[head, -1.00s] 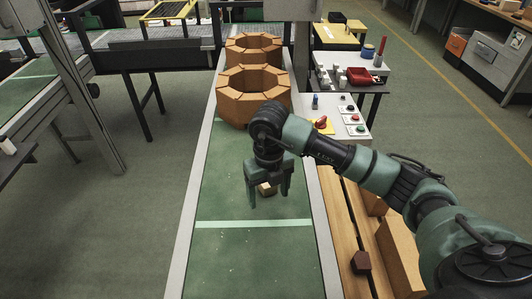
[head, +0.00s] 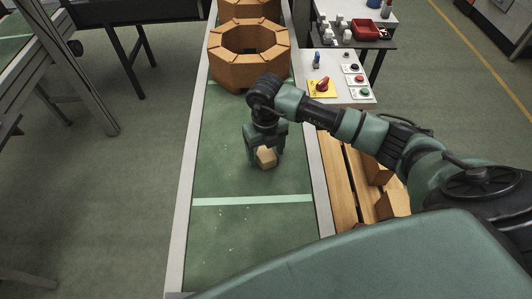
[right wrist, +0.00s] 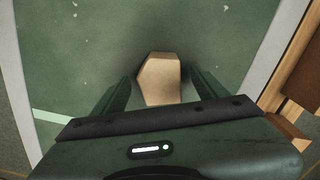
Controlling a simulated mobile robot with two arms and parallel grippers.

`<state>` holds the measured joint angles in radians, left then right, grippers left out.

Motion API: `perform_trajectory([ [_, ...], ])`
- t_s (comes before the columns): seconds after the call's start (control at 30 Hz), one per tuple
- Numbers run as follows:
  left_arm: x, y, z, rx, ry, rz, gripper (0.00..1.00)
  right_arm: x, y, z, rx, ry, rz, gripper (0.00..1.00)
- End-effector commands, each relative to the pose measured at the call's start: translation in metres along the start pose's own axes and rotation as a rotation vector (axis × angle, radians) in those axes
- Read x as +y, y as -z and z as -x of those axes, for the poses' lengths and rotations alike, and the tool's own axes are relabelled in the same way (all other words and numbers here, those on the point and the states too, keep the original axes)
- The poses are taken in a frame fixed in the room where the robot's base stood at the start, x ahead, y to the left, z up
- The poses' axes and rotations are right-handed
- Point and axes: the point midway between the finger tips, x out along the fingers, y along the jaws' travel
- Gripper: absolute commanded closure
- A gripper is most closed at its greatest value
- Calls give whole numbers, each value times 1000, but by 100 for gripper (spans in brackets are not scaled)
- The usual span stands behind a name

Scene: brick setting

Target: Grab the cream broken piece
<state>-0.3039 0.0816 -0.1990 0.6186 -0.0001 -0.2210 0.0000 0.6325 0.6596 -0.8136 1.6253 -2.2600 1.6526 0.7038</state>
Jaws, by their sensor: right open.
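The cream broken piece (head: 266,157) lies on the green conveyor belt (head: 225,240), just short of the brick rings. It also shows in the right wrist view (right wrist: 160,78), where its edges are uneven. My right gripper (head: 265,160) points down over the piece. In the right wrist view its two fingers (right wrist: 160,88) are spread, one on each side of the piece, with a gap visible on both sides. The near end of the piece reaches between the fingers. My left gripper does not show.
Octagonal orange brick rings (head: 249,55) stand on the belt beyond the gripper. A control panel (head: 345,90) with a red knob and buttons sits to the right. Wooden slats (head: 340,180) with bricks (head: 395,203) run beside the belt. The near belt with its pale stripe (head: 252,200) is clear.

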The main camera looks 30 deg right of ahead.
Motion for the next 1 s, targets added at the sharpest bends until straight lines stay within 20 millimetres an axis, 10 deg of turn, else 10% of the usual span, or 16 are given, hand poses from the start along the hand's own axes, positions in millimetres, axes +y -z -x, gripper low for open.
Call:
perform_trajectory([
  [0.3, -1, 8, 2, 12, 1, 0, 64, 0, 0, -8, 0, 0, 1, 27],
  [0.57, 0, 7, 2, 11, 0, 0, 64, 0, 0, -8, -1, 0, 1, 95],
  [1.0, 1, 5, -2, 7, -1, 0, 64, 0, -1, 6, -5, -1, 1, 95],
])
